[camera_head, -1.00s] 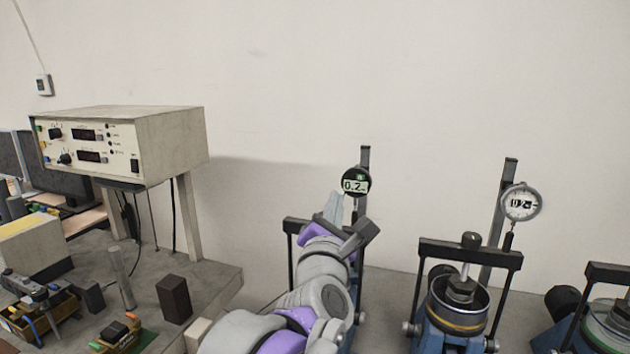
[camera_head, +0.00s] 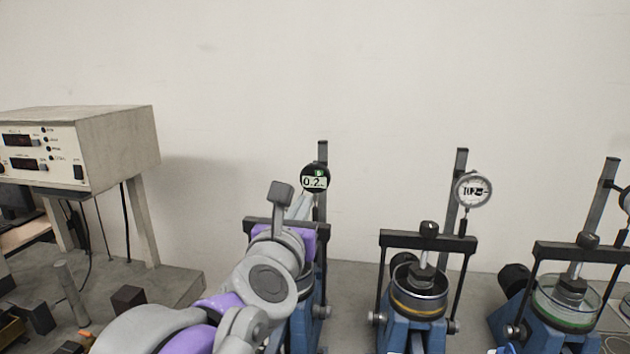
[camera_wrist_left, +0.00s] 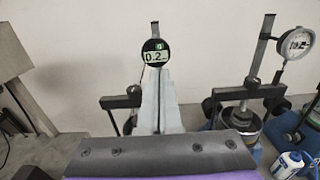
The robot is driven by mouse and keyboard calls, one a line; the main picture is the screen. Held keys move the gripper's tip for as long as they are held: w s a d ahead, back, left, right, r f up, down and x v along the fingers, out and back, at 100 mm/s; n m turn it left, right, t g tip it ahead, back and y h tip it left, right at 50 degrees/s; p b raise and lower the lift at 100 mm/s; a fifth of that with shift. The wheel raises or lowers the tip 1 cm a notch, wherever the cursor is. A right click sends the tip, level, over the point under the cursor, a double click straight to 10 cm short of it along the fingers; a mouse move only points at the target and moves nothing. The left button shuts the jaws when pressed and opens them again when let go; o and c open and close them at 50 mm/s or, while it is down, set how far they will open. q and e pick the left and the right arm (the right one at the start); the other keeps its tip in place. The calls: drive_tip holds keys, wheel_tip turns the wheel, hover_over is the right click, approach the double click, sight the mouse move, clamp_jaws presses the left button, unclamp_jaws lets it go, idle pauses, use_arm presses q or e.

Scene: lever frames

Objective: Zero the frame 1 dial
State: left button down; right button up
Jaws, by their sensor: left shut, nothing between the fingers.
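The leftmost lever frame (camera_head: 309,308) carries a round black digital dial (camera_head: 315,178) on an upright post. The dial shows 0.2 and has a small green mark above the number. It also shows in the left wrist view (camera_wrist_left: 155,53). My left gripper (camera_head: 303,202) is shut and empty, its pale fingers pointing up at the dial from just below it. In the left wrist view the fingertips (camera_wrist_left: 158,74) overlap the dial's lower edge; whether they touch cannot be told. My left arm hides much of this frame. My right gripper is out of view.
A middle lever frame (camera_head: 427,242) with a white-faced dial (camera_head: 473,189) stands to the right, and another frame (camera_head: 571,254) beyond it. A beige control box (camera_head: 110,150) stands on legs at the left. A plain wall is behind.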

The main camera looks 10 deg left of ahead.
sight(319, 176)
use_arm(q)
drive_tip(key=w+p, duration=0.1)
drive_tip(key=w, duration=1)
drive_tip(key=shift+w, duration=0.35)
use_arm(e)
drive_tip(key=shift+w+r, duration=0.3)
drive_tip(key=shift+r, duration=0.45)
